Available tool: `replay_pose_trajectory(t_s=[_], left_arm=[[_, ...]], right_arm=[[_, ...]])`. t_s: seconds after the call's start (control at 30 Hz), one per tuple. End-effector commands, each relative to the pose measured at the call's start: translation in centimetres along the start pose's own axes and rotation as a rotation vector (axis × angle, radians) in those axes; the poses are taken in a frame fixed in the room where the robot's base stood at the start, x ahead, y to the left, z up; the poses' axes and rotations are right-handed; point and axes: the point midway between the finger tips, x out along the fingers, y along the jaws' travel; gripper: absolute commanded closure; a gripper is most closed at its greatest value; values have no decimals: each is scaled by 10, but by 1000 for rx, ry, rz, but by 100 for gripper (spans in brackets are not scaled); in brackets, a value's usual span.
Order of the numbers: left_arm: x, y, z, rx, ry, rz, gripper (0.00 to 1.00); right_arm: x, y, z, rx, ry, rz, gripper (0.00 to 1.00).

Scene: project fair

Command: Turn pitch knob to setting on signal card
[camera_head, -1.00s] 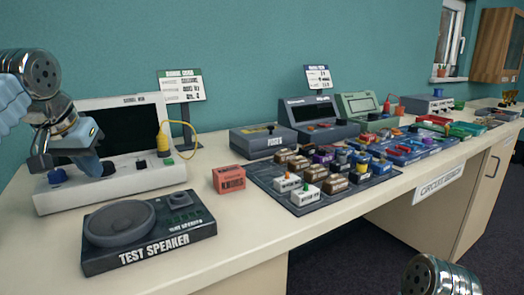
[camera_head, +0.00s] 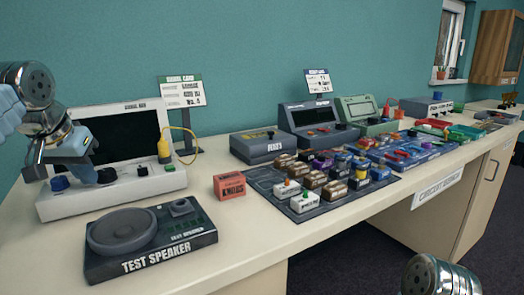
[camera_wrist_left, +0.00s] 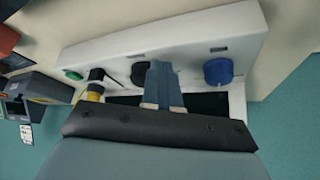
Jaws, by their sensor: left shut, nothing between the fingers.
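The white signal box (camera_head: 150,184) stands at the left of the bench with a black screen. Its front has a blue knob (camera_head: 60,183), a black knob (camera_head: 106,175), a small black control and a green button. In the left wrist view the blue knob (camera_wrist_left: 218,70) is at right and the black knob (camera_wrist_left: 139,73) near the middle. My left gripper (camera_wrist_left: 158,66) is shut and empty, its tips beside the black knob and partly covering it; I cannot tell whether they touch. The signal card (camera_head: 181,91) stands behind the box, its text too small to read. My right gripper is out of view.
A test speaker (camera_head: 150,238) lies in front of the box. A yellow plug with a cable (camera_head: 164,148) stands at the box's right side. A red block (camera_head: 229,186) and a dark tray of blocks (camera_head: 268,184) are further right.

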Motion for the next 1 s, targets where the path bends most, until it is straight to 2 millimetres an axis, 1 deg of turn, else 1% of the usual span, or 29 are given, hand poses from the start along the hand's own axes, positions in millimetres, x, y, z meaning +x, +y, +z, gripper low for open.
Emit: replay_pose_trajectory(t_s=[0.17, 0.43, 0.7, 0.73, 0.77, 0.9, 1.0], left_arm=[[0, 0, 0, 0, 3, 0, 100], [-6, -2, 5, 0, 2, 0, 100], [-38, -2, -13, 1, 3, 0, 100], [-37, -2, -13, 3, 5, 3, 100], [-39, -1, -15, 5, 5, 4, 100], [-52, -1, -22, 2, 5, 3, 100], [-56, -2, -23, 0, 2, 1, 100]], right_arm=[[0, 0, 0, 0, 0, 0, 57], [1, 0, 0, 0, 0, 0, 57], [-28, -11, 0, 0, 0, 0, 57], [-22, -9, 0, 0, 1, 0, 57], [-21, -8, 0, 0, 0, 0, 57], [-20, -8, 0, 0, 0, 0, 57], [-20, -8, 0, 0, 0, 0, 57]])
